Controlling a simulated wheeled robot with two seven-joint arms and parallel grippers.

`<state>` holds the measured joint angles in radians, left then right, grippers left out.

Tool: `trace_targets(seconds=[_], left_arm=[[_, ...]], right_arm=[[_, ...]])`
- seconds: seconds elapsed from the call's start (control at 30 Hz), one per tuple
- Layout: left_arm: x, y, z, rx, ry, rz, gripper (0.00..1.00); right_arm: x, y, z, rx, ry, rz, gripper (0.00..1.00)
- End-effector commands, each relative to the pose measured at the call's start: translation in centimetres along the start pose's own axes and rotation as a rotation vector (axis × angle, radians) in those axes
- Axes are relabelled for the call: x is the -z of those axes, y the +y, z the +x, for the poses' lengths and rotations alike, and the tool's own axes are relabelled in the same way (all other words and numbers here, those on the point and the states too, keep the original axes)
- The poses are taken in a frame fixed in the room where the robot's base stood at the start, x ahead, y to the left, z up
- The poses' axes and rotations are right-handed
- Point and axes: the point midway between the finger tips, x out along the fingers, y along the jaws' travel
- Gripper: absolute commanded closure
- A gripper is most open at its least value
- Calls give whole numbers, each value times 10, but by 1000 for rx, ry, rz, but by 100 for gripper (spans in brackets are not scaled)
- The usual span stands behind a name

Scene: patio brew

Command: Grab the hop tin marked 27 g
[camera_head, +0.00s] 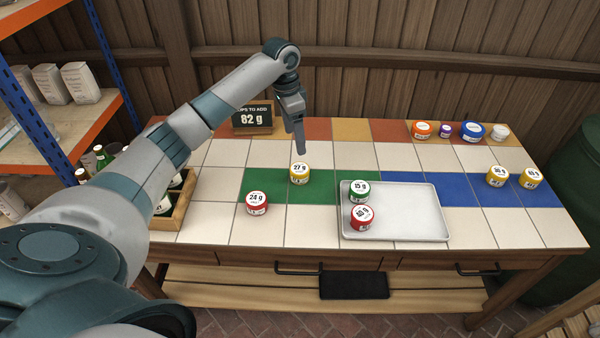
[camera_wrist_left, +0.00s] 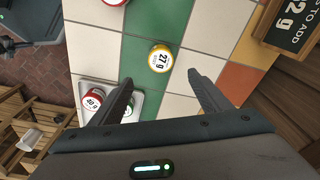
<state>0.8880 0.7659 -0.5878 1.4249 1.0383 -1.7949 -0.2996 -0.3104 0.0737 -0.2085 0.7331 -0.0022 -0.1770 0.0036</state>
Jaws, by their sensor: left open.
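The hop tin marked 27 g (camera_head: 299,173) is yellow with a white lid and stands on a green tile of the table. It also shows in the left wrist view (camera_wrist_left: 160,58), ahead of and between my fingers, apart from them. My left gripper (camera_head: 301,150) is open and empty, pointing down just above and behind this tin in the head view. Its two fingers show in the left wrist view (camera_wrist_left: 158,95). My right gripper is in neither view.
A red 24 g tin (camera_head: 256,203) stands front left. A metal tray (camera_head: 410,215) holds a green 15 g tin (camera_head: 358,191) and a red tin (camera_head: 361,216). A sign reading 82 g (camera_head: 252,118) stands behind. Two yellow tins (camera_head: 497,176) sit right. A bottle crate (camera_head: 181,212) is left.

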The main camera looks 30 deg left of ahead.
Motion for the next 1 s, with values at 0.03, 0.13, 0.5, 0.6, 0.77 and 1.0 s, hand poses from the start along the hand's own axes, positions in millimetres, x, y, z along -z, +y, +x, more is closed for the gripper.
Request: trace_targets(seconds=[0.03,0.13,0.5,0.6,0.77,1.0], left_arm=[[0,1,7,-3,-3,-1,29],[0,1,25,-3,-2,0,29],[0,1,86,-3,-1,-1,29],[0,0,94,-2,0,0,29],[0,0,97,-1,0,0,29],[0,0,97,-1,0,0,29]], right_arm=[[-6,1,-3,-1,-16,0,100],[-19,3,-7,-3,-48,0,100],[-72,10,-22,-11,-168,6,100],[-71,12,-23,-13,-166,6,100],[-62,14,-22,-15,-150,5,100],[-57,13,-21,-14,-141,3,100]])
